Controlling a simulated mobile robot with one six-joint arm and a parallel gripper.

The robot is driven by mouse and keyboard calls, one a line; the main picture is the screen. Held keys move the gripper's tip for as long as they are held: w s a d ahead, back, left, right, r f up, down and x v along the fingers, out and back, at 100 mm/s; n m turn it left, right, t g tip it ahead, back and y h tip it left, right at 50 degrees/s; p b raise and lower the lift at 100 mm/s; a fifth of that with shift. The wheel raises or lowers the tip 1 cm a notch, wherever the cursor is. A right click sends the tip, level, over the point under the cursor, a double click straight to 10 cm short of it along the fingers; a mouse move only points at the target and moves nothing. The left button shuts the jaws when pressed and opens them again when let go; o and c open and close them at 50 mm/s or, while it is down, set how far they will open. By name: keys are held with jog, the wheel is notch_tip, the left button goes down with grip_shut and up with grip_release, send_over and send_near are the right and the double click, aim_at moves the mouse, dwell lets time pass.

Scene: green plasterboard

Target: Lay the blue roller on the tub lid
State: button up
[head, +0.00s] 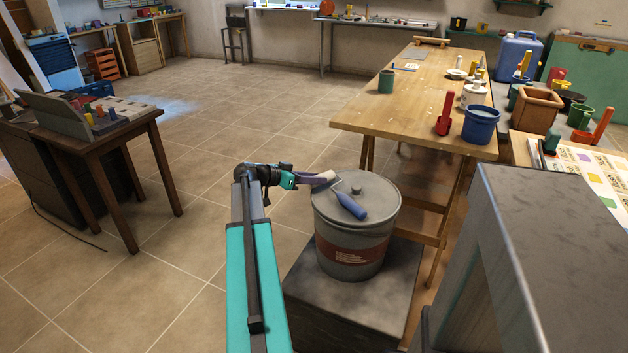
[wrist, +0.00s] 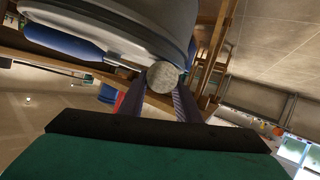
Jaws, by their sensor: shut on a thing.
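The blue roller (head: 350,206) has a blue handle, a thin metal frame and a pale sleeve. My gripper (head: 312,179) is shut on the sleeve at the left edge of the tub lid (head: 376,207). The handle lies across the front part of the grey round lid in the head view; I cannot tell whether it touches. In the wrist view, the sleeve's round end (wrist: 165,77) shows between my fingers, and the blue handle (wrist: 62,40) is at upper left beside the lid's rim. The lid has a small knob and sits on a grey tub (head: 345,235) with a red-brown label.
The tub stands on a dark block (head: 345,310). Behind it is a wooden table (head: 425,95) with a blue bucket (head: 480,125), a red tool (head: 445,115) and cups. A dark wooden desk (head: 80,140) is at left. Tiled floor between is free.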

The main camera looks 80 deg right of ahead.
jog(key=shift+f, duration=0.2)
jog(key=o, duration=1.1)
jog(key=shift+o, duration=0.2)
jog(key=shift+r, duration=0.15)
jog(key=v, duration=1.2)
